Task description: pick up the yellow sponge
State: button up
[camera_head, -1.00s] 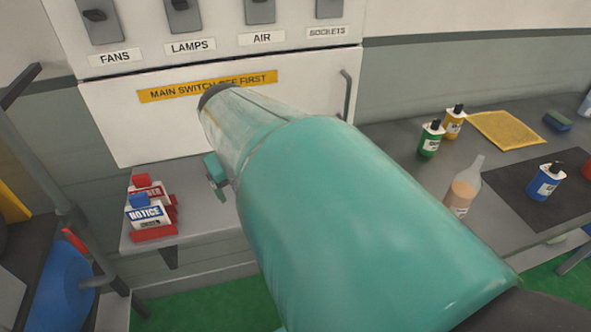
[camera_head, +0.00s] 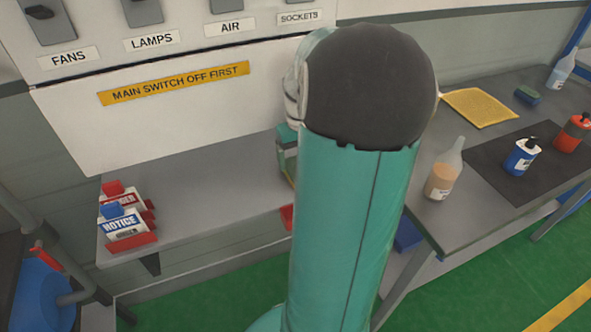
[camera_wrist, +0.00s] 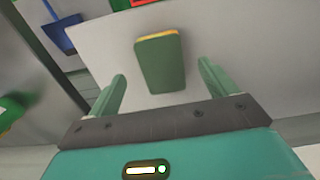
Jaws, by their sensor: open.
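A sponge (camera_wrist: 160,66) with a dark green face and a thin yellow edge lies on a pale grey surface in the wrist view. I take it to be the yellow sponge. My gripper (camera_wrist: 162,74) is open, with one green finger to each side of the sponge's lower part in the picture. No contact shows, and the gap in depth is hard to judge. In the head view my arm covers the middle, and I cannot make out this sponge or the fingertips there.
The head view shows a grey shelf (camera_head: 200,190) with red-based sign blocks (camera_head: 125,225) on its left end. On the right table stand a clear bottle (camera_head: 444,172), a blue bottle (camera_head: 521,157) and a red bottle (camera_head: 572,134), with a yellow cloth (camera_head: 480,107) behind.

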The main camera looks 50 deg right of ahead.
jog(key=f, duration=0.4)
jog(key=shift+w+d+f, duration=0.1)
jog(key=shift+w+f, duration=0.15)
jog(key=shift+f, duration=0.15)
jog(key=c, duration=1.1)
